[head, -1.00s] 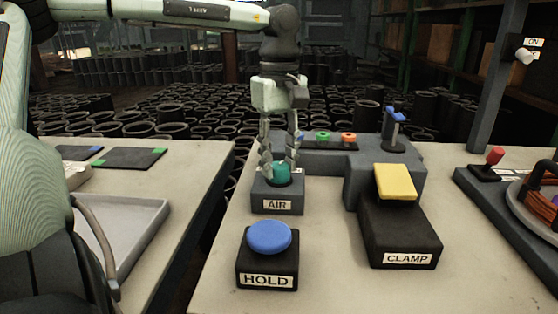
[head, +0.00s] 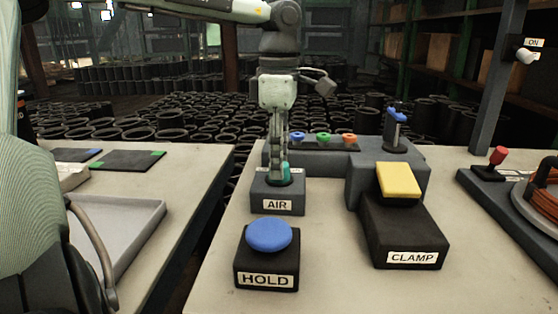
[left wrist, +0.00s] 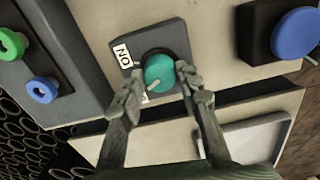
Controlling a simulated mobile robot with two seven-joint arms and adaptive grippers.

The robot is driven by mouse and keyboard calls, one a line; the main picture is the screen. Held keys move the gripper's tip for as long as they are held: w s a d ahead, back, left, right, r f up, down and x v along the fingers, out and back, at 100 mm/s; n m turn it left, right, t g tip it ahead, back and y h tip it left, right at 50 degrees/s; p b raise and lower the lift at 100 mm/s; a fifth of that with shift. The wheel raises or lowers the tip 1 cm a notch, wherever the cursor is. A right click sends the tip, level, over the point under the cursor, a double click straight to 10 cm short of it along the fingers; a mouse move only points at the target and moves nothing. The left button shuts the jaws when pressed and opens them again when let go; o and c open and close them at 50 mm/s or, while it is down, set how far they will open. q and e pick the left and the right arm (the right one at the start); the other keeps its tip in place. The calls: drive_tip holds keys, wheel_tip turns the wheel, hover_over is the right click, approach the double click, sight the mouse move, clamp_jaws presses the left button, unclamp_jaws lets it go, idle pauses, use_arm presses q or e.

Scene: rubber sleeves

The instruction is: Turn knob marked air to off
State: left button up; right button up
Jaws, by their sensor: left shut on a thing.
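The teal knob (head: 286,172) sits on a grey box labelled AIR (head: 291,205). My left gripper (head: 280,172) reaches down from above and is shut on the knob, one finger covering much of it in the head view. In the left wrist view, the knob (left wrist: 162,70) lies between the two fingertips (left wrist: 158,88). Its pale pointer mark faces the lower left of that picture. An ON label (left wrist: 122,56) is at the knob's upper left, and another label is mostly hidden near the left finger. My right gripper is not in view.
A blue HOLD button (head: 269,236) stands in front of the AIR box. A yellow CLAMP pedal (head: 398,181) is to the right. Small coloured rings (head: 323,138) sit on a grey block behind. A grey tray (head: 118,240) lies on the left table, across a gap.

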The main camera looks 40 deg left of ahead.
use_arm(q)
drive_tip(key=shift+n, duration=0.5)
drive_tip(key=o, duration=1.2)
drive_tip(key=shift+c, duration=0.2)
drive_tip(key=shift+r, duration=0.15)
wheel_tip(320, 180, up, 12)
